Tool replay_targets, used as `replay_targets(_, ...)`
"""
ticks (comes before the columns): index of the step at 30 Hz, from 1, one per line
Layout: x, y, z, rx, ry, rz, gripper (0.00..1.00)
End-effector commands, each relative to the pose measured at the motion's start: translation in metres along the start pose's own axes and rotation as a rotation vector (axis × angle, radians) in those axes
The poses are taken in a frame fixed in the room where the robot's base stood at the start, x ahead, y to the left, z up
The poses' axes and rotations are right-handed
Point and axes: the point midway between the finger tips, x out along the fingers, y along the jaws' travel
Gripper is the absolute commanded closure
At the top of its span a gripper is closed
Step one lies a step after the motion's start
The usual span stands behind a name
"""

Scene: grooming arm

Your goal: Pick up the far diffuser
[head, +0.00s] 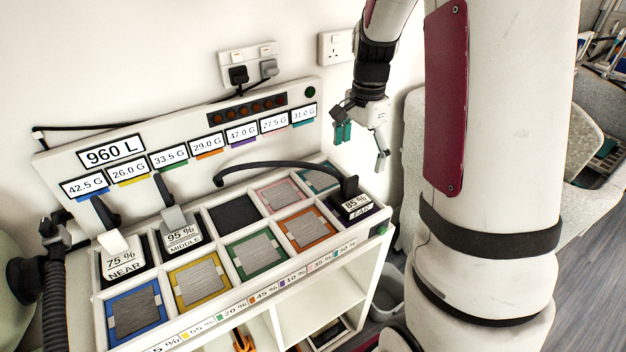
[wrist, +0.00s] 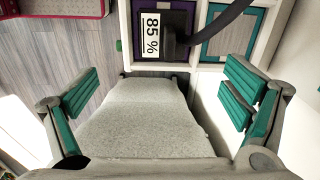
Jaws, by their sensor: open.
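The far diffuser (head: 350,187) is a black piece with a long curved dark arm, at the right end of the white station. Its label reads 85 %, with FAR below it partly hard to read. In the wrist view the diffuser (wrist: 174,42) is at the top centre, beside its 85 % label, with its arm running to the upper right. My gripper (head: 363,148) is open and empty, above and just right of the station's far end. In the wrist view its teal-padded fingers (wrist: 160,98) are wide apart, with the diffuser beyond them and not between them.
The white station (head: 385,214) also holds a white near diffuser (head: 117,243), a grey middle diffuser (head: 177,219) and several coloured-frame compartments. A label panel (head: 112,149) stands along its back. A grey textured seat-like object (wrist: 145,115) lies beneath my gripper.

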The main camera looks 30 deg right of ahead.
Motion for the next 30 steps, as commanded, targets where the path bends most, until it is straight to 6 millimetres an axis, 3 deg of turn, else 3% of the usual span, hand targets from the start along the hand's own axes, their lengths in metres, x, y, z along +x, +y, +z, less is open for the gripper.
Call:
replay_targets(7,0.026,-0.002,-0.009,0.052,0.0,0.017,0.06)
replay_targets(15,0.076,-0.001,-0.009,0.049,0.0,0.018,0.06)
replay_targets(25,0.103,0.0,-0.008,0.047,0.0,0.016,0.06)
replay_targets(30,0.127,0.0,-0.005,0.047,-0.001,0.018,0.06)
